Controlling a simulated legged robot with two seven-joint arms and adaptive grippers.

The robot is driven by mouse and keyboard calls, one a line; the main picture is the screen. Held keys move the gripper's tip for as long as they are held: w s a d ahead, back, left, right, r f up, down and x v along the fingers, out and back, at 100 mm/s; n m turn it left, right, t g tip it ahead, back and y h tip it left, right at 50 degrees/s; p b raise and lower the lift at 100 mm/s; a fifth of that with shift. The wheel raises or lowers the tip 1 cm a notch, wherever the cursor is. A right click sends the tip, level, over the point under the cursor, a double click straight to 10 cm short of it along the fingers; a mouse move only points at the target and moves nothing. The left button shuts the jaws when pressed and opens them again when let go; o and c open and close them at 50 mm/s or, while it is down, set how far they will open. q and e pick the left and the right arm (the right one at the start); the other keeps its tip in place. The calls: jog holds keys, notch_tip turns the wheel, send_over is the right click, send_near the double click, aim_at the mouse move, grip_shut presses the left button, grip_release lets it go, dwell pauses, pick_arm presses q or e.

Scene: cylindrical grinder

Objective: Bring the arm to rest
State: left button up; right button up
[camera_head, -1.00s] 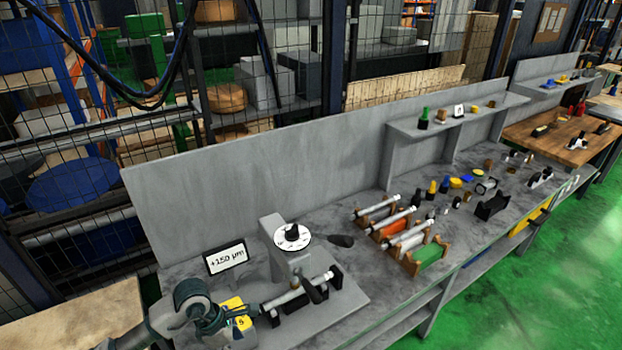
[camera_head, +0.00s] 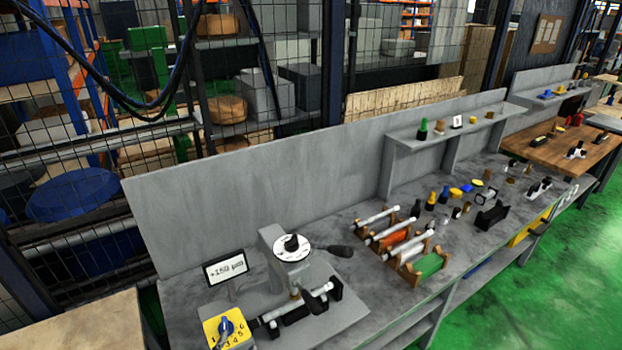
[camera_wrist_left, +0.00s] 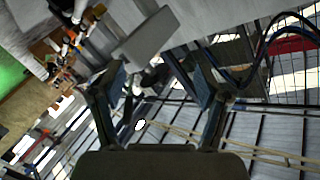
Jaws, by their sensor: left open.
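My left gripper (camera_wrist_left: 161,82) shows only in the left wrist view. Its two fingers stand apart with nothing held between them. Past the fingers, blurred grey bench parts and the wire fence are seen at a steep tilt. In the head view no arm or gripper of mine is visible. The grinder gauge (camera_head: 292,247) with its white dial stands on the bench at lower centre, a shaft lying in front of it. The yellow numbered selector (camera_head: 228,330) with a blue knob is in plain view at its left. My right gripper is not seen.
A display reading about +150 µm (camera_head: 226,267) stands left of the dial. Racks with cylinders (camera_head: 400,240) and several small parts lie along the grey bench to the right. A grey back panel (camera_head: 250,180) and wire fence rise behind. The green floor (camera_head: 540,265) is clear at right.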

pick_arm(q)
jog(key=s+a+f+n+g, duration=0.3)
jog(key=s+f+n+g, duration=0.3)
jog(key=s+f+g, duration=1.15)
jog(key=s+f+t, duration=0.2)
jog(key=s+f, duration=0.2)
jog(key=f, duration=1.1)
jog(key=s+f+t, duration=0.1)
jog(key=s+f, duration=0.2)
jog(key=f, duration=1.1)
jog(key=s+a+f+g, duration=0.1)
jog(key=s+a+f, duration=0.2)
jog(key=s+f, duration=1.3)
jog(key=shift+s+y, duration=0.4)
jog(key=shift+s, duration=0.35)
